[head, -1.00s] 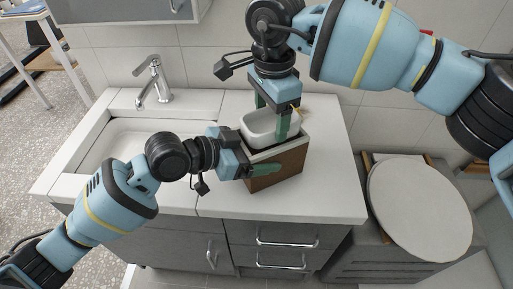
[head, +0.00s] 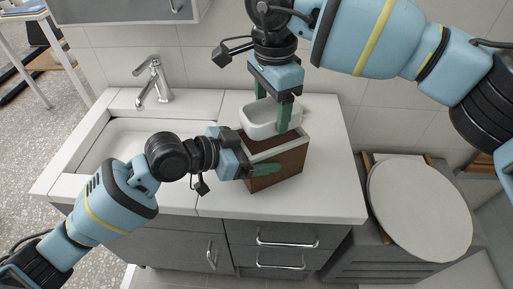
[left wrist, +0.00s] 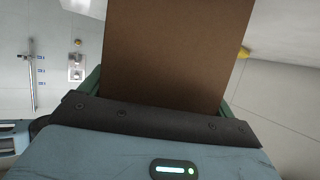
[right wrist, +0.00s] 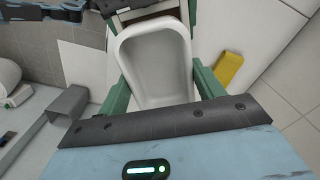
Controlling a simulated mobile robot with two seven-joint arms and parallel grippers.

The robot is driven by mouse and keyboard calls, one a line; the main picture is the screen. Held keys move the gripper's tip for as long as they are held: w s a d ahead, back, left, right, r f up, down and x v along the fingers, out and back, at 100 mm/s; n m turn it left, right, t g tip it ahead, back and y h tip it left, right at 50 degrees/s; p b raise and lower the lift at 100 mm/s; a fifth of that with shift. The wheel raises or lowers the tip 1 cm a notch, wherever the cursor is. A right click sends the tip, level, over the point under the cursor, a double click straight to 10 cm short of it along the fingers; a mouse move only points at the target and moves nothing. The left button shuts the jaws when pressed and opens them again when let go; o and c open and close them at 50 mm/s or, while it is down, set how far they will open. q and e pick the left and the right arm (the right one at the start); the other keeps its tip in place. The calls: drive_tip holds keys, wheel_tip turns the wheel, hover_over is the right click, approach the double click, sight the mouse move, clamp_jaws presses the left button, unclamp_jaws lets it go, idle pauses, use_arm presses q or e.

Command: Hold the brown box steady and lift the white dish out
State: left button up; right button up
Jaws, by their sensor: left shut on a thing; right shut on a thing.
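The brown box (head: 277,170) stands on the white counter, with a pale rim along its top; its brown side also fills the upper middle of the left wrist view (left wrist: 175,55). My left gripper (head: 258,169) is shut on the box from its left side. The white dish (head: 262,121) is above the box's opening, held by my right gripper (head: 274,112), which reaches down from above with green fingers on either side of the dish. In the right wrist view the dish (right wrist: 157,62) looks empty and sits between the fingers.
A sink with a faucet (head: 153,82) is to the left on the counter (head: 330,185). A round pale lid (head: 419,212) is at the right, lower than the counter. A yellow object (right wrist: 229,69) lies beside the dish in the right wrist view. The counter right of the box is clear.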

sight(270, 119)
drive_tip(key=shift+r, duration=1.9)
use_arm(q)
drive_tip(key=o, duration=0.8)
drive_tip(key=shift+o, duration=0.2)
drive_tip(key=v, duration=1.2)
drive_tip(key=shift+r, duration=0.1)
